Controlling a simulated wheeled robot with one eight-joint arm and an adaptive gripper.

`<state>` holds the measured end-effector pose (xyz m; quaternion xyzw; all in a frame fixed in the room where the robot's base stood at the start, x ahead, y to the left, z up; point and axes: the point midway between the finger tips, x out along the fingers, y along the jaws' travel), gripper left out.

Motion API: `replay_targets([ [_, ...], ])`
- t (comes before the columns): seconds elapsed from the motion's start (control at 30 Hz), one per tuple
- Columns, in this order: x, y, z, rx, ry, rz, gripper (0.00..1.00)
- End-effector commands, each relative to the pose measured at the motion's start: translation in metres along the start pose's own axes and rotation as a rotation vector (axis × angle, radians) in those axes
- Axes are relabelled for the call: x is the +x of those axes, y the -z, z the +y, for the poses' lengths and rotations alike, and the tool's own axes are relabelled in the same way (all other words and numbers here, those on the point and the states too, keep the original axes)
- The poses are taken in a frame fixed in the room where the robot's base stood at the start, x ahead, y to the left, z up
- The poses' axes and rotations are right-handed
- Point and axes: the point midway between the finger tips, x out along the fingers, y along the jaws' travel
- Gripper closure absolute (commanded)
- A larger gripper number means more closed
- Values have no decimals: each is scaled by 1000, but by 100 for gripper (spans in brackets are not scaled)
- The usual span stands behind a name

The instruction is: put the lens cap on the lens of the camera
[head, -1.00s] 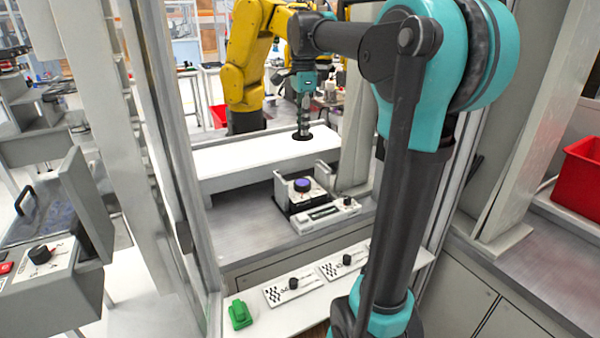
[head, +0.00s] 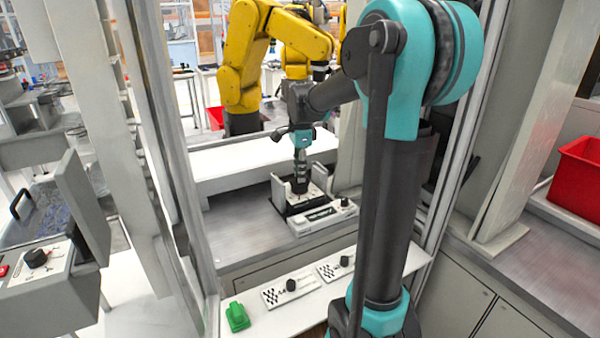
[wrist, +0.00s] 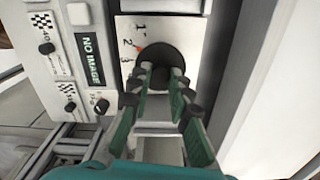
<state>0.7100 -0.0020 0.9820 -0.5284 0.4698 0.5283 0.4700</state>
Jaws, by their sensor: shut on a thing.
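The lens cap (wrist: 158,56) is a round black disc between my fingertips in the wrist view. My gripper (wrist: 160,76) is shut on it; in the head view the gripper (head: 299,186) points straight down over the camera unit. The camera's lens is hidden under the cap and fingers. Around it a pale plate (wrist: 150,28) with printed numbers and a red mark shows. I cannot tell whether the cap touches the lens or is just above it.
A panel with a "NO IMAGE" screen (wrist: 92,58) and knobs lies beside the plate. Grey side walls flank the unit. A white block (head: 235,160) stands behind it. A front shelf holds a green item (head: 237,316) and knob panels. Yellow arms (head: 245,55) stand behind.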

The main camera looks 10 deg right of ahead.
Motion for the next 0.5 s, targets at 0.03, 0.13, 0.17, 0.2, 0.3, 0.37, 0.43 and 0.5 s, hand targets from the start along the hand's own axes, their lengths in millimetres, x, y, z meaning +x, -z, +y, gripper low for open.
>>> replay_targets([
  [0.03, 0, 0, 0, 0, 0, 0, 100],
  [0.13, 0, 0, 0, 0, 0, 0, 100],
  [0.17, 0, 0, 0, 0, 0, 0, 100],
  [0.2, 0, 0, 0, 0, 0, 0, 100],
  [0.3, 2, 0, 0, 0, 0, 0, 100],
  [0.37, 2, 0, 0, 0, 0, 0, 78],
  [0.43, 2, 0, 0, 0, 0, 0, 69],
  [0.5, 2, 0, 0, 0, 0, 0, 61],
])
